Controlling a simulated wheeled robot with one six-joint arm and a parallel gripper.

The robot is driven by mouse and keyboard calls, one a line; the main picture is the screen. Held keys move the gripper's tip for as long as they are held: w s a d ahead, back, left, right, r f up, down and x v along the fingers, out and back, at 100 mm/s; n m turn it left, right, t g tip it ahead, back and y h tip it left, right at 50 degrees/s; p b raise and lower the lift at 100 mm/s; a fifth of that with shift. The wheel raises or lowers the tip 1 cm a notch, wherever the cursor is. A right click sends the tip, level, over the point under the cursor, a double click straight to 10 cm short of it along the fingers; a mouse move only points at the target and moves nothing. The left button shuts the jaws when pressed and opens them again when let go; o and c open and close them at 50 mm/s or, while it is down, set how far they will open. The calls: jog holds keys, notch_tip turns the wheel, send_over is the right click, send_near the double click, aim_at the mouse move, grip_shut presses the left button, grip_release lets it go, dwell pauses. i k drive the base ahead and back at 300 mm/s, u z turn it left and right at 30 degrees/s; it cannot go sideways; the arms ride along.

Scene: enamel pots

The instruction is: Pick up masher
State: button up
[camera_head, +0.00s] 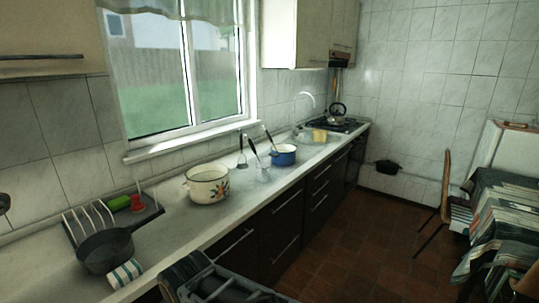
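Two upright utensils with dark handles show between the cream pot and the blue pot on the counter. The nearer-right one, with a pale, glassy or wire-like lower end, looks most like the masher (262,174). The other utensil (242,160) is just to its left and has a darker lower end. They are too small for me to be sure which is the masher, or whether either stands in a container. My gripper is not in view, and nothing touches either utensil.
A cream flowered pot (208,186) stands left of the utensils, and a blue pot (283,155) with a handle sticking out stands to the right. A dark pan (104,251) and a dish rack are at near left. Open tiled floor (345,240) lies right of the counter.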

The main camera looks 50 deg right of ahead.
aim_at(243, 166)
jog(key=z, duration=0.9)
jog(key=i, duration=1.05)
jog(key=z, duration=0.9)
